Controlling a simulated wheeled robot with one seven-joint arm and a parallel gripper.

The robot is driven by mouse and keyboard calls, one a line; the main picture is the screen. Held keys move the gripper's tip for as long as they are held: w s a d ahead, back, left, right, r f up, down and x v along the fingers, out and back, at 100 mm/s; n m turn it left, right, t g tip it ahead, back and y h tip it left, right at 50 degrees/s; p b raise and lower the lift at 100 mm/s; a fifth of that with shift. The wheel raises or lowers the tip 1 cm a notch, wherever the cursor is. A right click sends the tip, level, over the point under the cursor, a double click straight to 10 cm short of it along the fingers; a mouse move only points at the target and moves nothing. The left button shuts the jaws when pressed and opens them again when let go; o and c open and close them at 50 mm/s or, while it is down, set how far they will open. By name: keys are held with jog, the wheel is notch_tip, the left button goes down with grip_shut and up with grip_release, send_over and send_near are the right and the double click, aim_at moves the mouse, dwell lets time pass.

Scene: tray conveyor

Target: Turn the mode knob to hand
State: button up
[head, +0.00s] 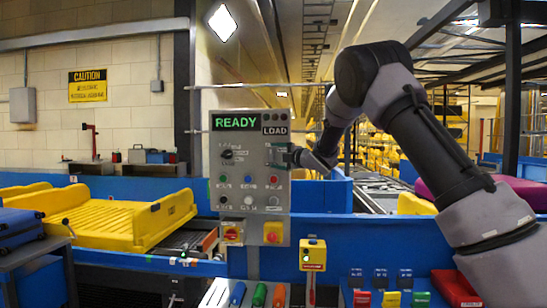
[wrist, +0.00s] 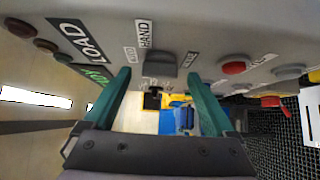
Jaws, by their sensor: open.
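The mode knob (wrist: 160,65) is a dark grey block on the grey control panel (head: 204,140). In the wrist view it sits just beyond and between the green fingertips of my gripper (wrist: 158,79). The fingers are apart, with a gap on each side of the knob. The white HAND label (wrist: 145,34) is beside the knob, with two smaller labels around it, too blurred to read surely. In the head view my gripper (head: 288,157) is at the panel's right edge and covers the knob. Which label the knob points at, I cannot tell.
The panel has a READY display (head: 235,122), a LOAD sign (head: 275,130) and a black dial (head: 228,154). A red button (wrist: 233,67) is close to my right finger. A yellow tray (head: 125,222) lies on the conveyor at left. Coloured handles line the front.

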jog(key=shift+x, duration=0.95)
jog(key=shift+c, duration=0.3)
jog(key=c, duration=1.3)
